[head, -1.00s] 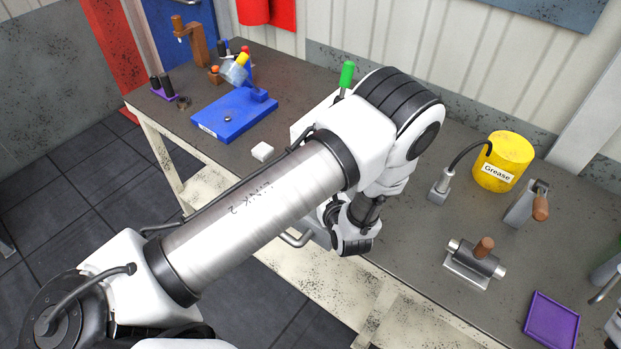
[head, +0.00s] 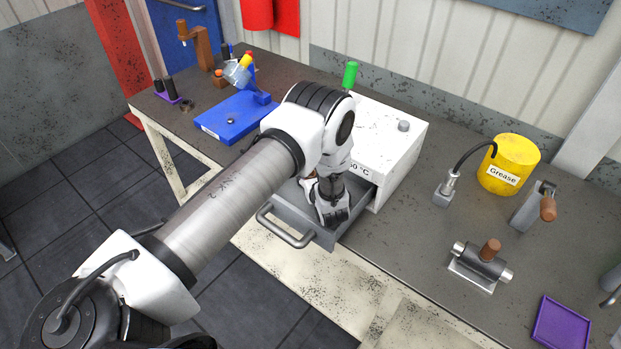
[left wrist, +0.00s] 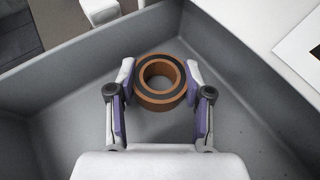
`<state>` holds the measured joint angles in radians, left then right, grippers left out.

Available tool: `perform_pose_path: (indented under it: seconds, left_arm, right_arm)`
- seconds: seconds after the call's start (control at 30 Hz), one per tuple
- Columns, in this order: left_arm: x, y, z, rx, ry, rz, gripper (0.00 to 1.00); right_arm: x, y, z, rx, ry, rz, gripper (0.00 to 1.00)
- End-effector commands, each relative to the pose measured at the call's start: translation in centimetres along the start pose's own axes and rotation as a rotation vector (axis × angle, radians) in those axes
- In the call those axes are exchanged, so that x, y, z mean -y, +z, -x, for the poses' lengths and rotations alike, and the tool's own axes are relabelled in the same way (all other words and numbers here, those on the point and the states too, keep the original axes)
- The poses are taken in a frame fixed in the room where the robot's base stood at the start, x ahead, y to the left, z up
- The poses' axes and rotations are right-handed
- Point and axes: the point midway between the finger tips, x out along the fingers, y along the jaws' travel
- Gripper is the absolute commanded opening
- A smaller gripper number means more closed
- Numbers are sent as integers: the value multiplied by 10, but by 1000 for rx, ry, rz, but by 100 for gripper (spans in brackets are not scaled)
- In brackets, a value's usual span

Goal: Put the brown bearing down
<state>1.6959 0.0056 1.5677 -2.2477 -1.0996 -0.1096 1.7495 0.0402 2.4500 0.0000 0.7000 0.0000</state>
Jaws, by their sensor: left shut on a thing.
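The brown bearing (left wrist: 160,101), a ring with a dark band on its top face, shows in the left wrist view over the floor of a grey drawer (left wrist: 75,95). My left gripper (left wrist: 160,88) is shut on the bearing, with one purple-padded finger on each side of it. I cannot tell whether the bearing touches the drawer floor. In the head view the drawer (head: 322,238) stands pulled out of a white box (head: 397,147), and my left gripper (head: 318,192) reaches down into it. My right gripper is not in view.
A yellow grease can (head: 507,165), a metal shaft with a brown handle (head: 481,262) and a purple tray (head: 562,324) stand to the right on the bench. A blue base (head: 236,116) is at the left.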

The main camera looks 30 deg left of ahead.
Motion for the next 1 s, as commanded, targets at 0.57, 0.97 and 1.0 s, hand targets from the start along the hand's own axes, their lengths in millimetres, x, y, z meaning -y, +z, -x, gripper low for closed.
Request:
perform_pose_path:
  seconds: [0.57,0.97,1.0]
  left_arm:
    - [0,-1,0,0,0,1,75]
    - [2,-2,59,1,-4,-2,75]
    - [2,-2,65,1,-4,-2,75]
  right_arm:
    - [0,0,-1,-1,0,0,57]
    - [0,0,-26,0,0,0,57]
    - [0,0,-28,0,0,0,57]
